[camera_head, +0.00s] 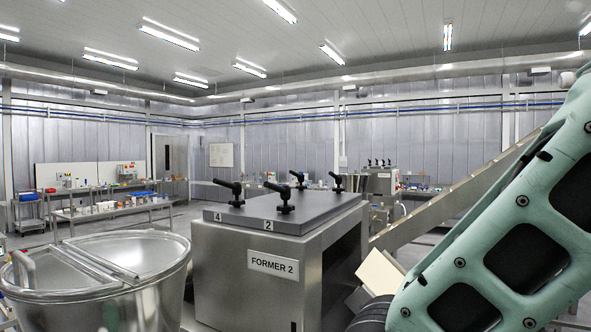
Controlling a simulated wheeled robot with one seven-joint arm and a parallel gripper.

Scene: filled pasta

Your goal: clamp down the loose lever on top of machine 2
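Machine 2 is a steel box with a "FORMER 2" plate (273,264) on its front, standing in the middle of the view. Its flat grey lid (255,219) carries the numbers 4 and 2 on its front edge. Black clamp levers stand on the lid: one at the left (237,192), one at the front (285,198), one at the back (299,180) and one at the right (336,183). Their handles slant up to the left; I cannot tell which one is loose. My gripper is not in view.
A large round steel vessel (140,256) stands close at the left of the machine. A sloping steel conveyor (462,190) rises at the right behind my mint-green arm link. Another machine (382,180) and a shelf bench (112,211) stand farther back. The air above the lid is clear.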

